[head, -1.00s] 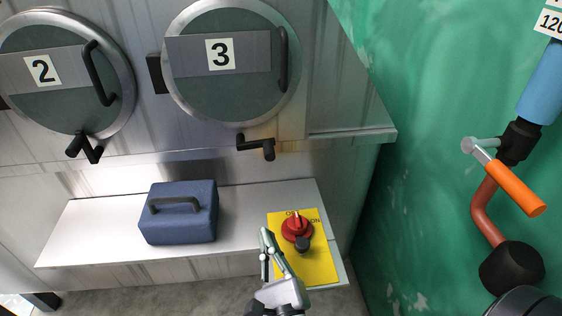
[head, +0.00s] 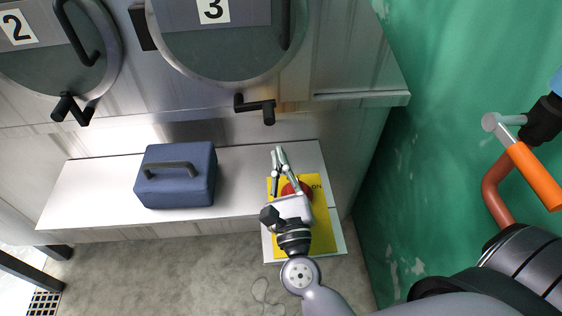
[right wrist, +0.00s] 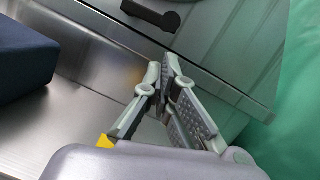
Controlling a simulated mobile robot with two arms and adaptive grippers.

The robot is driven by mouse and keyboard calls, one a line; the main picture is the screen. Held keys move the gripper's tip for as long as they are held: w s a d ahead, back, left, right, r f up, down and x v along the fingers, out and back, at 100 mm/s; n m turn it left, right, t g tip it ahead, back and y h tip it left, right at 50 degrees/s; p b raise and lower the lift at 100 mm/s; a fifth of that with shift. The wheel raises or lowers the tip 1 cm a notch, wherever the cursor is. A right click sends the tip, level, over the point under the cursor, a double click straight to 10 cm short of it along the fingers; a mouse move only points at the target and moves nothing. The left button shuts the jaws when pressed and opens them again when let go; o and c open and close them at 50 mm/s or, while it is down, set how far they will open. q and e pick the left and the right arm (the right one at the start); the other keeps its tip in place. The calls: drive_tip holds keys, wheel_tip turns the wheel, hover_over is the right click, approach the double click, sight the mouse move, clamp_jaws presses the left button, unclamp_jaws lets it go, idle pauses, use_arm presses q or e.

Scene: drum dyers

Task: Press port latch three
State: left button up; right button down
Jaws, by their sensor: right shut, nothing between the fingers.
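The round port door three (head: 225,40), marked with a 3 label (head: 213,9), is at the top of the head view. Its black latch handle (head: 256,107) sticks out just below the door's rim. A black latch (right wrist: 151,14) also shows at the top of the right wrist view. My right gripper (head: 281,150) is shut and empty, below the latch and apart from it, over the yellow switch panel. Its fingertips (right wrist: 166,62) meet in the right wrist view. My left gripper is not in view.
A blue toolbox (head: 178,178) stands on the metal ledge (head: 95,190) to the left. A yellow panel (head: 322,238) with a red switch (head: 304,187) lies beneath my right gripper. Port door two (head: 50,60) is at left. An orange-handled valve (head: 534,175) is at the green wall.

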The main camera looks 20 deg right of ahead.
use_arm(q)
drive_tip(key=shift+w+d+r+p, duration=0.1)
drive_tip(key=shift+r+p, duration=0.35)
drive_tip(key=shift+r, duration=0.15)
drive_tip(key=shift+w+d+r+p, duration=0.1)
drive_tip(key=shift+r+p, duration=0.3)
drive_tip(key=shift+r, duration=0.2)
use_arm(e)
drive_tip(key=x, duration=0.6)
use_arm(q)
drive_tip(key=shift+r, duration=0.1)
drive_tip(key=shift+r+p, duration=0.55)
drive_tip(key=shift+p, duration=0.15)
use_arm(e)
drive_tip(key=shift+d+r+n, duration=0.15)
drive_tip(key=shift+r+n, duration=0.15)
drive_tip(key=shift+n, duration=0.2)
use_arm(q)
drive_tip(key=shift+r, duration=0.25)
use_arm(e)
drive_tip(key=shift+r, duration=0.1)
